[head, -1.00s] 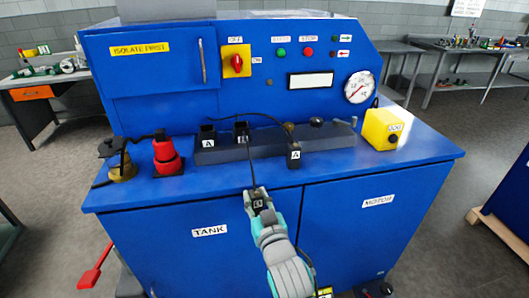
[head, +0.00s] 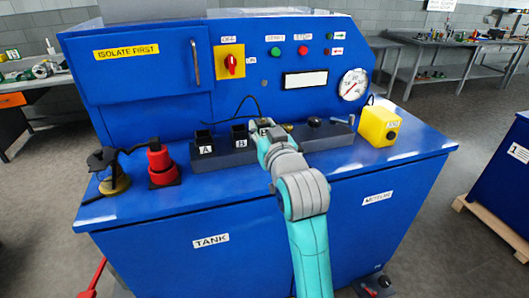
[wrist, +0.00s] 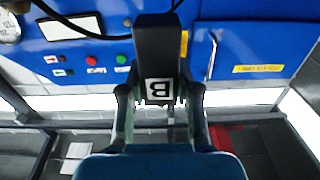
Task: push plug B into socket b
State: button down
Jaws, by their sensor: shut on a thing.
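My gripper (head: 262,132) is shut on plug B (wrist: 158,60), a dark block with a white B label that faces the wrist camera. In the head view the plug (head: 261,122) is held just right of socket b (head: 240,137), above the grey strip. It looks apart from the socket, though the exact gap cannot be told. Socket b is a dark upright box with a white B label. A thin black cable arcs over it. The sockets do not show clearly in the wrist view.
Socket A (head: 204,143) stands left of socket b. A yellow box (head: 379,126) is at right. The blue panel (head: 150,80) rises behind. My arm hides part of the strip.

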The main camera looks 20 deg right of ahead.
jog(key=shift+w+d+r, duration=0.15)
jog(key=shift+w+r, duration=0.05)
jog(key=shift+w+f, duration=0.1)
jog(key=shift+f, duration=0.2)
notch_tip(320, 180, down, 9)
jog(key=shift+f, duration=0.1)
jog(key=c, duration=0.8)
grip_release()
jog(key=s, duration=1.2)
